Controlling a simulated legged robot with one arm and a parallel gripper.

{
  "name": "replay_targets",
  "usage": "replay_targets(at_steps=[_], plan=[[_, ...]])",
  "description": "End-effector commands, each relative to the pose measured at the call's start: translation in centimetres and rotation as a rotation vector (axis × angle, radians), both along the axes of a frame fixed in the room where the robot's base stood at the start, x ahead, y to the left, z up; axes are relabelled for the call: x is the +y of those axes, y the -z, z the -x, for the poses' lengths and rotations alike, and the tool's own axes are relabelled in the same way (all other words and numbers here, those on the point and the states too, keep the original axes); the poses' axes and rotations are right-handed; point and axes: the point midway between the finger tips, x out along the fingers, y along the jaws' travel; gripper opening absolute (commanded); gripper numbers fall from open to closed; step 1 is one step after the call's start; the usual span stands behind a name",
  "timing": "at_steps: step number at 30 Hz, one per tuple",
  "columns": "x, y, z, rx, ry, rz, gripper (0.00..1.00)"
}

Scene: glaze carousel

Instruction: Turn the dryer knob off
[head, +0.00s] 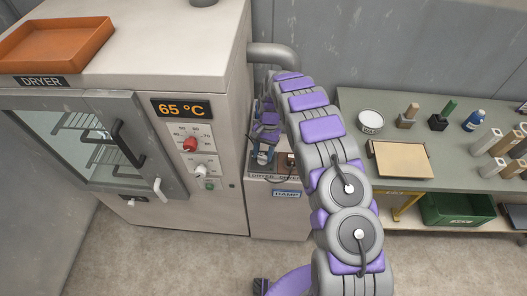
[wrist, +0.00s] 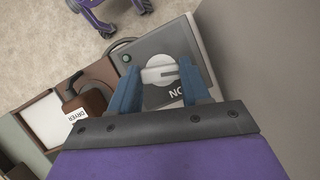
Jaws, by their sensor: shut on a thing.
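A pale round knob with a raised grip bar (wrist: 160,75) sits on a grey control plate (wrist: 152,43) in the wrist view. My gripper (wrist: 159,68) has one blue finger on each side of it and is shut on it. Letters reading "NO" show beside it, partly hidden by a finger. In the head view my gripper (head: 263,150) is low beside the right side of the dryer (head: 233,135). The dryer's front carries a red knob (head: 190,144), a white knob (head: 200,170) and a 65 °C display (head: 183,109).
A brown block with a DRYER tag (wrist: 78,115) lies left of the plate in the wrist view. An orange tray (head: 55,43) is on top of the dryer. A workbench (head: 445,178) with a tan board (head: 400,160) and several small items stands at the right.

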Motion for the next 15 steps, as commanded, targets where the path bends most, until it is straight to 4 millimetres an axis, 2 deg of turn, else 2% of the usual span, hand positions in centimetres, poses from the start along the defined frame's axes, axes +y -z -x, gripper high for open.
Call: replay_targets(at_steps=[6, 15], plan=[[0.23, -0.19, -0.3, -0.009, -0.148, -0.004, 0.16], [0.3, -0.18, -0.39, -0.011, -0.264, -0.004, 0.16]])
